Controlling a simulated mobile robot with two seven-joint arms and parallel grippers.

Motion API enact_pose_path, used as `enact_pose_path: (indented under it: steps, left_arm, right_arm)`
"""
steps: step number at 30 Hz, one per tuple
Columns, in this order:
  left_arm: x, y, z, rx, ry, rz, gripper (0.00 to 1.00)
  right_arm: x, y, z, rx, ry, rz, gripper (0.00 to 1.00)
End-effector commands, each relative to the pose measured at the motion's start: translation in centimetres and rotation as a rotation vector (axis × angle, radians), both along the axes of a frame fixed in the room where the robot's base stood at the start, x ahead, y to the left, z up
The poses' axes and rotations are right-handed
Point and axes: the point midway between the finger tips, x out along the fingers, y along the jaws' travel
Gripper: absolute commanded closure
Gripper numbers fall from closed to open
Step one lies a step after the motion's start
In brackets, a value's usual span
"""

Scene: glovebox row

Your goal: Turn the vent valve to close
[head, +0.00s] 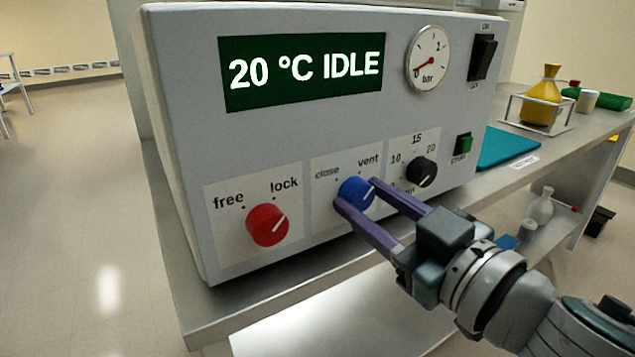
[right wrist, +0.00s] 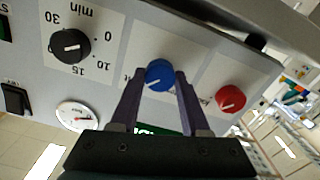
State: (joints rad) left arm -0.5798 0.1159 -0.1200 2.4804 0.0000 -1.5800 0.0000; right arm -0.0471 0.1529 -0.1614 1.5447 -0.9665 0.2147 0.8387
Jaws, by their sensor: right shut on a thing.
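The vent valve is a blue knob (head: 355,193) on the grey front panel, below the printed words "close" on the left and "vent" on the right. Its white pointer mark is toward the upper right, on the vent side. My right gripper (head: 356,192) is shut on the knob, with one purple finger on each side. The right wrist view also shows the blue knob (right wrist: 159,74) between the fingertips of my right gripper (right wrist: 159,80). The fingers hide part of the knob's sides. My left gripper is in neither view.
A red free/lock knob (head: 267,225) is left of the valve and a black timer dial (head: 422,171) is right of it. Above are a display (head: 302,70) reading "20 °C IDLE" and a pressure gauge (head: 428,59). A teal mat (head: 507,147) and yellow flask (head: 543,88) are at right.

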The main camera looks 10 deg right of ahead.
Motion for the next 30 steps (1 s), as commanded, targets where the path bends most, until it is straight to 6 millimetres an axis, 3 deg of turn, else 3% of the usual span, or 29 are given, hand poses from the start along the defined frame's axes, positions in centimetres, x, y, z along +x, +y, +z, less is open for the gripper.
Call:
enact_pose_path:
  steps: [5,17,30]
  left_arm:
    - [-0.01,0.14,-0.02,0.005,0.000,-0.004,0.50]
    - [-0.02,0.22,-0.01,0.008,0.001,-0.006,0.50]
    - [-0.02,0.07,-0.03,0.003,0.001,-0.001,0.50]
  right_arm:
    - [-0.01,0.00,0.00,0.000,0.000,0.000,1.00]
    - [-0.01,-0.01,0.01,-0.046,-0.017,0.000,1.00]
    - [-0.01,0.04,0.00,-0.361,-0.132,0.001,1.00]
